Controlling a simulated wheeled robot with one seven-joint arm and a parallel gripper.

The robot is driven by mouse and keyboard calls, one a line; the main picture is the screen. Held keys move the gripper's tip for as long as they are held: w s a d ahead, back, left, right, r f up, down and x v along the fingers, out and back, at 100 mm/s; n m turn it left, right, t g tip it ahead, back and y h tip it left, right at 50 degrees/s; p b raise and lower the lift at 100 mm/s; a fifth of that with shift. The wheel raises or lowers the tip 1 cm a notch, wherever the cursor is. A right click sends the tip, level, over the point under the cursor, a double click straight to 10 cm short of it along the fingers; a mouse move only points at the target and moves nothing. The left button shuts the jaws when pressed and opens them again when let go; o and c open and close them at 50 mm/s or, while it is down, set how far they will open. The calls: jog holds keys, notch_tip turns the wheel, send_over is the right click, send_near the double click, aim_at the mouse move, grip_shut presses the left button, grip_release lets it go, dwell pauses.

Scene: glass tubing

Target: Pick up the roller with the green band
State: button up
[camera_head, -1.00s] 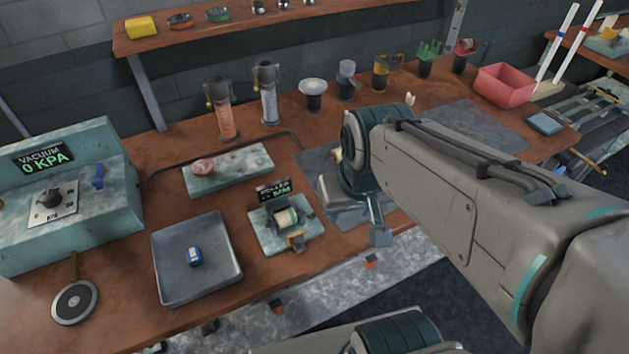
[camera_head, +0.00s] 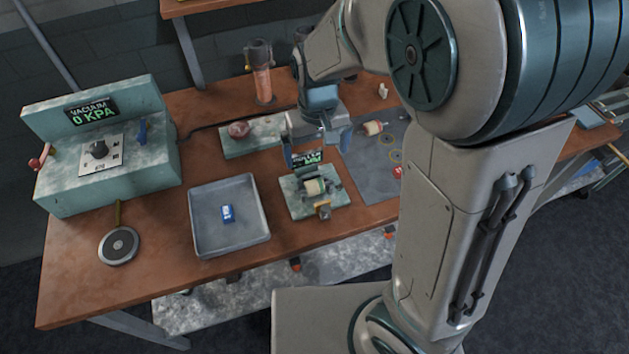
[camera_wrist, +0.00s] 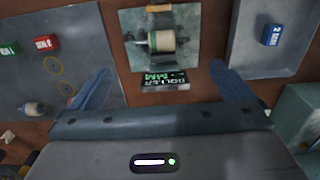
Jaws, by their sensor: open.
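A cream roller with a green band (camera_head: 315,187) sits in a small pale green stand (camera_head: 297,206) with a lit display (camera_head: 308,158). The roller also shows at the top middle of the wrist view (camera_wrist: 162,41), lying across the stand. My gripper (camera_head: 315,152) is open and empty, above and behind the stand near the display. In the wrist view my two fingers (camera_wrist: 165,88) are spread wide, with the display and the roller beyond them, and the roller lies between their lines. The fingers do not touch it.
A grey tray (camera_head: 257,240) with a blue block (camera_head: 228,213) stands left of the stand. A second roller (camera_head: 373,128) lies on the grey mat (camera_head: 372,175) to the right. A vacuum box (camera_head: 150,165) stands at far left. A tall orange tube (camera_head: 263,85) stands behind.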

aim_at(314, 182)
notch_tip(314, 182, down, 8)
jog(key=shift+f, duration=0.15)
jog(key=shift+w+a+f, duration=0.15)
jog(key=shift+w+f, duration=0.05)
jog(key=shift+f, duration=1.1)
jog(key=shift+w+a+f, duration=0.1)
jog(key=shift+w+f, duration=0.05)
jog(key=shift+f, duration=1.15)
jog(key=c, duration=0.7)
